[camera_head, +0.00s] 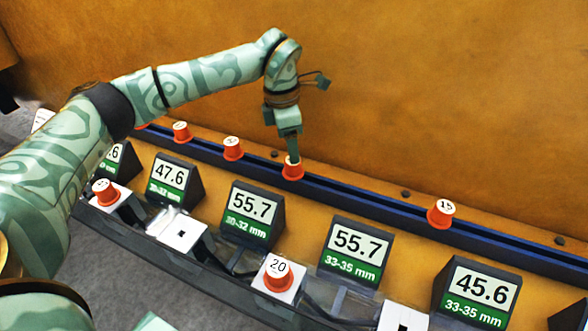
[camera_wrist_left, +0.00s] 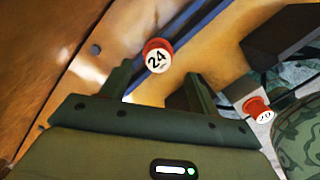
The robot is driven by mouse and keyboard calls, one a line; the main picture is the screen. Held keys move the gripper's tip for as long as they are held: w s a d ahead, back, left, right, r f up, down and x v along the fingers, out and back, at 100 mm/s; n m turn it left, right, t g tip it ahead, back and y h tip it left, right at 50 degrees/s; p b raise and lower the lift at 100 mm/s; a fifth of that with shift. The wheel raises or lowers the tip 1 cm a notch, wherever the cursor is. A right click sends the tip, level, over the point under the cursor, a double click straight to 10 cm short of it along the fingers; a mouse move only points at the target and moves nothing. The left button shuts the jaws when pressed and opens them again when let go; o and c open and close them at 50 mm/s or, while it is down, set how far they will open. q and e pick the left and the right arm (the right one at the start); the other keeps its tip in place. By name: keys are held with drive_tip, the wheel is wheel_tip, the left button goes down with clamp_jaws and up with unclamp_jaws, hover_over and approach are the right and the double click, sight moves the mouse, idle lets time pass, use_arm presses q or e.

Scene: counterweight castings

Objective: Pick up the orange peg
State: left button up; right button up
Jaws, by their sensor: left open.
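Several orange pegs with white numbered tops are in view. One orange peg (camera_head: 292,173) stands on the blue rail, right below my left gripper (camera_head: 292,160). In the left wrist view this peg (camera_wrist_left: 157,56) shows the number 24 and lies just ahead of the gap between the two fingers of my left gripper (camera_wrist_left: 158,82). The gripper is open, and I cannot tell whether a finger touches the peg. Other orange pegs on the rail are at the left (camera_head: 181,132), nearer the middle (camera_head: 232,148) and at the right, marked 15 (camera_head: 440,214). My right gripper is out of view.
The blue rail (camera_head: 365,204) runs along an orange-brown wall (camera_head: 430,90). In front stand displays reading 47.6 (camera_head: 172,180), 55.7 (camera_head: 250,214), 55.7 (camera_head: 355,251) and 45.6 (camera_head: 478,294). Pegs also sit on white pads, one marked 20 (camera_head: 278,277), another farther left (camera_head: 106,192).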

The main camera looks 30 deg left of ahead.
sight(293, 170)
use_arm(q)
drive_tip(key=f, duration=0.2)
drive_tip(key=f+b, duration=0.1)
drive_tip(key=f, duration=0.4)
drive_tip(key=shift+w+d, duration=0.15)
drive_tip(key=shift+w, duration=0.15)
drive_tip(key=shift+r, duration=0.1)
drive_tip(key=c, duration=0.8)
